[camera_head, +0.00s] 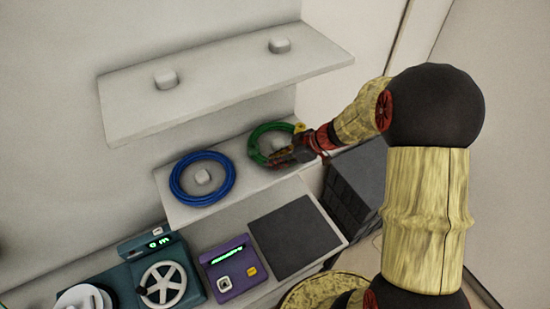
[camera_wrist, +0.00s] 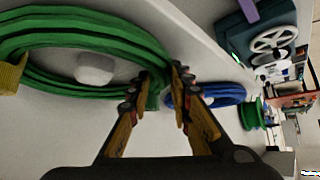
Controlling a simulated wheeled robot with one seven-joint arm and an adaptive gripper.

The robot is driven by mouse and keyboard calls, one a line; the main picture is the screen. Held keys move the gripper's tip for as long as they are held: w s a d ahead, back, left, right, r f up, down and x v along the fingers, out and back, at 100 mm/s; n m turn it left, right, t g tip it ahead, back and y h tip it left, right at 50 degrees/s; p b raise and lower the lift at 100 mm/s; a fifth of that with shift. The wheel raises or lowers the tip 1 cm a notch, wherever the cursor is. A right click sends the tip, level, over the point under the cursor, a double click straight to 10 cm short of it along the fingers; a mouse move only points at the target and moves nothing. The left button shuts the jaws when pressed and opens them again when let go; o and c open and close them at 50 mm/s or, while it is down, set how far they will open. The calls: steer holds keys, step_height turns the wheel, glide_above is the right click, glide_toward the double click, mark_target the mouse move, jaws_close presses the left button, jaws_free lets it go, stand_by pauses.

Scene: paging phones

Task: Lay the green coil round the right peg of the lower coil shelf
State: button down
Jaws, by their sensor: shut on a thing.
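The green coil (camera_head: 256,137) is at the right end of the lower coil shelf (camera_head: 225,208). It has a yellow band (camera_wrist: 10,76) on its far side from my fingers. My gripper (camera_head: 272,162) is shut on the near side of the coil; the wrist view shows the fingertips (camera_wrist: 164,76) pinching its strands. In the wrist view the white right peg (camera_wrist: 95,68) shows inside the loop of the green coil (camera_wrist: 80,20). I cannot tell whether the coil rests flat on the shelf. A blue coil (camera_head: 176,180) lies round the left peg (camera_head: 203,176).
The upper shelf (camera_head: 220,85) overhangs behind, with two bare pegs (camera_head: 166,78). Below the lower shelf are a teal device with a handwheel (camera_head: 162,285), a purple device (camera_head: 232,268) and a dark mat (camera_head: 295,236). A dark crate (camera_head: 355,185) stands at the right.

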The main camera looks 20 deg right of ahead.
steer(key=shift+f, duration=0.1)
steer(key=c, duration=1.6)
jaws_free()
steer(key=shift+d+r, duration=0.15)
steer(key=shift+r, duration=0.15)
steer(key=b+v, duration=0.2)
steer(key=v, duration=0.8)
steer(key=s+a+r+m+h, duration=0.2)
steer(key=s+r+m, duration=0.1)
steer(key=s, duration=0.4)
steer(key=s+a+r+m+h, duration=0.2)
steer(key=s+r+m+h, duration=0.1)
steer(key=s, duration=0.4)
steer(key=s+a+r+m+h, duration=0.2)
steer(key=s+r+m, duration=0.3)
steer(key=s+r, duration=0.2)
steer(key=shift+s+t, duration=0.3)
steer(key=shift+s, duration=0.1)
